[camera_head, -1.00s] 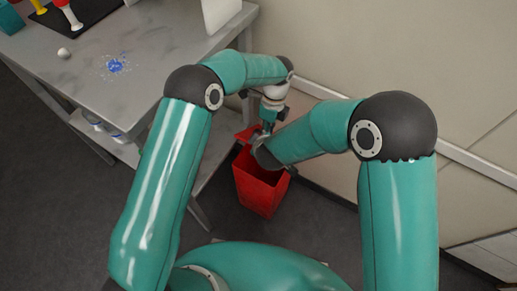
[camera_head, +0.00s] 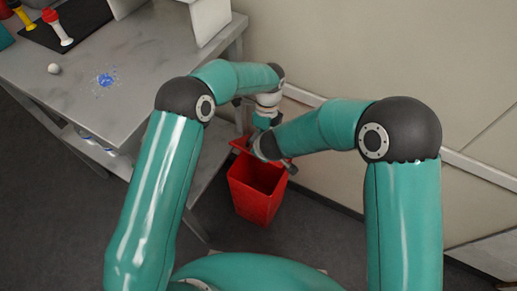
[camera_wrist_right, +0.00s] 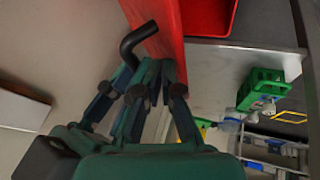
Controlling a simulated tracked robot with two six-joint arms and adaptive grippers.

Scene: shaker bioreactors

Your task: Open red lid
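A red bin (camera_head: 256,190) stands on the floor beside the table, with its inside partly visible from above. Its red lid (camera_head: 240,143) shows only in part at the back of the opening, raised off it and mostly hidden by my right arm. In the right wrist view the lid (camera_wrist_right: 160,18) is a red slab with a bent black handle (camera_wrist_right: 137,38), beside the open bin (camera_wrist_right: 208,16). My right gripper (camera_wrist_right: 148,68) has its fingertips around the handle's end; its grip is unclear.
A grey table (camera_head: 150,80) stands at the left, bearing a white ball (camera_head: 54,68), a blue spill (camera_head: 105,79) and a red-capped item (camera_head: 58,28) on a black mat. A wall (camera_head: 340,60) is close behind the bin. A green crate (camera_wrist_right: 262,88) shows in the right wrist view.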

